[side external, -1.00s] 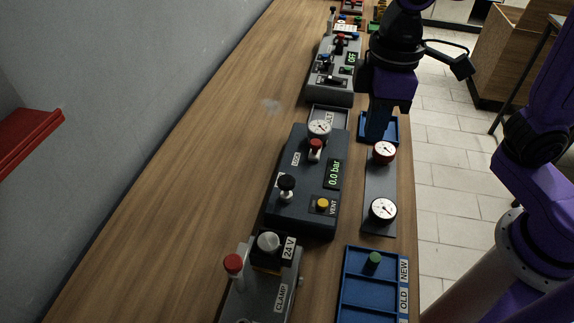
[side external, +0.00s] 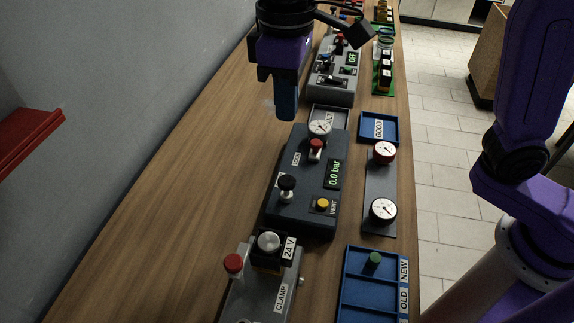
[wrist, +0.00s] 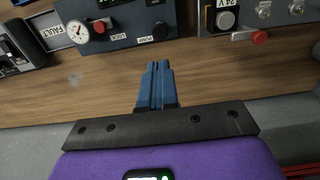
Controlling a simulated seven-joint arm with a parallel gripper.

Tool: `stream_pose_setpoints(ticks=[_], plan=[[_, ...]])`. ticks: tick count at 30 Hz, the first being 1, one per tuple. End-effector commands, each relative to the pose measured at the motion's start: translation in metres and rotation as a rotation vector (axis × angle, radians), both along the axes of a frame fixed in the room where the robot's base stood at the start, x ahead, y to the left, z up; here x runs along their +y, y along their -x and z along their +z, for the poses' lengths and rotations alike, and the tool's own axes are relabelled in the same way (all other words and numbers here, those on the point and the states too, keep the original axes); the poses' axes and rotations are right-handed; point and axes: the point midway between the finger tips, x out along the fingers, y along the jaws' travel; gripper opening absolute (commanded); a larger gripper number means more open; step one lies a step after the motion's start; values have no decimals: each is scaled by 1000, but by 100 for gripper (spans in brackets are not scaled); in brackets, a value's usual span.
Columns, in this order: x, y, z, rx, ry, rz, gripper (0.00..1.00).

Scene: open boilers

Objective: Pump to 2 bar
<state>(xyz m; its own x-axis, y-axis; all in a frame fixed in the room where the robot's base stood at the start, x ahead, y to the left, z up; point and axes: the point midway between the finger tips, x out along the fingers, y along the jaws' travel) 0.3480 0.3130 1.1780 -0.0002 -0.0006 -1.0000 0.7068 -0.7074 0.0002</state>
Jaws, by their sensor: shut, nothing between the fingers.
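The dark pump box (side external: 310,165) stands on the bench, and its green display (side external: 334,174) reads 0.0 bar. It carries a white dial gauge (side external: 320,128), a red-topped LOCK lever (side external: 316,146), a black pump knob (side external: 287,184) on a pale stem and a yellow VENT button (side external: 322,203). In the wrist view the black knob (wrist: 160,31) and the red lever (wrist: 99,27) lie beyond my fingers. My gripper (side external: 287,117) is shut and empty, above the bench at the far left side of the box, touching nothing visible.
A clamp unit (side external: 262,283) with a red knob stands in front of the box. Two loose gauges (side external: 383,211) on a grey plate, a blue GOOD tray (side external: 378,115) and a blue OLD/NEW tray (side external: 347,292) are to the right. The bench (side external: 200,180) left of the box is clear.

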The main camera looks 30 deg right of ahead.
Motion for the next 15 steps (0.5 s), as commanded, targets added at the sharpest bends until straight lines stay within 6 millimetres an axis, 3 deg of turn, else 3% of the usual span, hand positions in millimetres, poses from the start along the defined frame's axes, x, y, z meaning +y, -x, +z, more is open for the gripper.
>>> stream_pose_setpoints(ticks=[8,15], plan=[[0,0,-5,1,1,0,0],[-1,0,-39,3,4,1,0]])
